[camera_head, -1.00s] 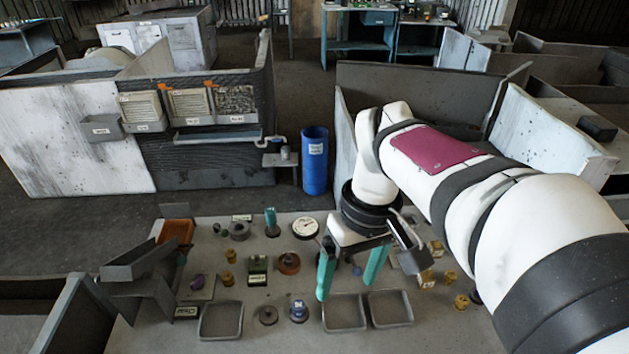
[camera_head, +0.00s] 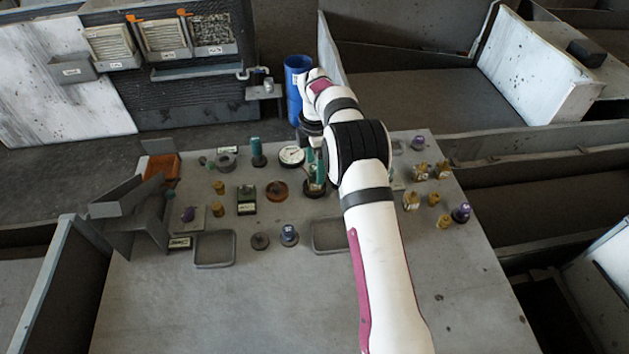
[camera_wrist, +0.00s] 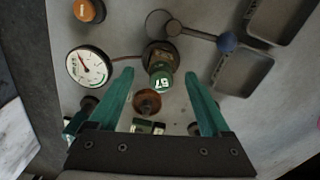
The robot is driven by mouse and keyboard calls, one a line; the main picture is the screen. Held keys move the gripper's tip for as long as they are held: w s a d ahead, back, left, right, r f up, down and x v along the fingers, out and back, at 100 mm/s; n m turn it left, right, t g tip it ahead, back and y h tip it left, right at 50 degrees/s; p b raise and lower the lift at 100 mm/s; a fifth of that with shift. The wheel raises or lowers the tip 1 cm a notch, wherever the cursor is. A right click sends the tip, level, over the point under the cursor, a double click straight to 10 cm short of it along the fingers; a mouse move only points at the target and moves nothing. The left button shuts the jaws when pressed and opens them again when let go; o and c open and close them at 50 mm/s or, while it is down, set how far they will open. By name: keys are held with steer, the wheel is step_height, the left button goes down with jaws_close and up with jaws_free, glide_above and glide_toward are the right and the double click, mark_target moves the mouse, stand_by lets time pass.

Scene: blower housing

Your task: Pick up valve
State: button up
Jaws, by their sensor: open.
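My gripper (camera_head: 315,165) points down over the back middle of the grey table, partly hidden by my arm in the head view. In the wrist view my gripper (camera_wrist: 159,73) is open, with its two teal fingers apart. A dark, round-bodied part with a green top marked "67" (camera_wrist: 161,78) shows between the fingertips, with nothing clamped. It looks like a valve, though I cannot tell for sure. In the head view that part (camera_head: 315,187) is mostly hidden under the fingers. A brown round part (camera_wrist: 147,102) shows beside it.
A white dial gauge (camera_wrist: 88,66) is close to one finger. Grey trays (camera_head: 214,249) and several small brass parts (camera_head: 443,169) are on the table. The table's front is clear.

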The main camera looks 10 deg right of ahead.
mark_target(315, 176)
step_height(315, 176, down, 5)
steer(key=shift+s+a+r, duration=0.1)
steer(key=shift+r, duration=0.1)
jaws_close()
steer(key=shift+r, duration=0.1)
